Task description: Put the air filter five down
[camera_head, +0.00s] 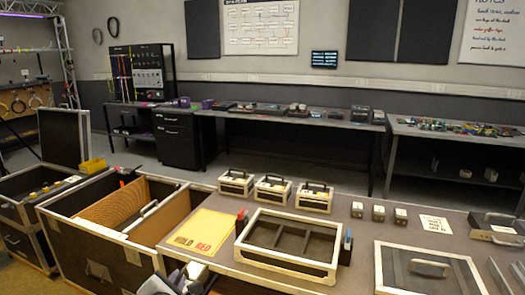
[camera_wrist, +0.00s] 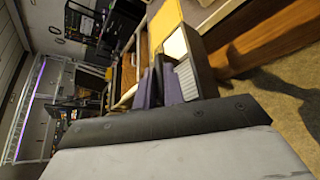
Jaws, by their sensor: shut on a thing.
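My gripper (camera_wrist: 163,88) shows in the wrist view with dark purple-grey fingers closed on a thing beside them. The held thing, which I take for air filter five (camera_wrist: 187,76), shows a pale ribbed face and a dark side. Its label cannot be read, and the fingers hide part of it. In the head view my gripper (camera_head: 180,281) is at the bottom edge, in front of the open case and left of the long table's front edge. The filter cannot be made out clearly there.
A yellow sheet (camera_head: 202,232) marked RED lies on the table beside a white-framed tray (camera_head: 290,243). Three small handled cases (camera_head: 272,189) stand behind. An open case (camera_head: 84,229) with a brown divider stands left. A handled lidded box (camera_head: 429,270) is at right.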

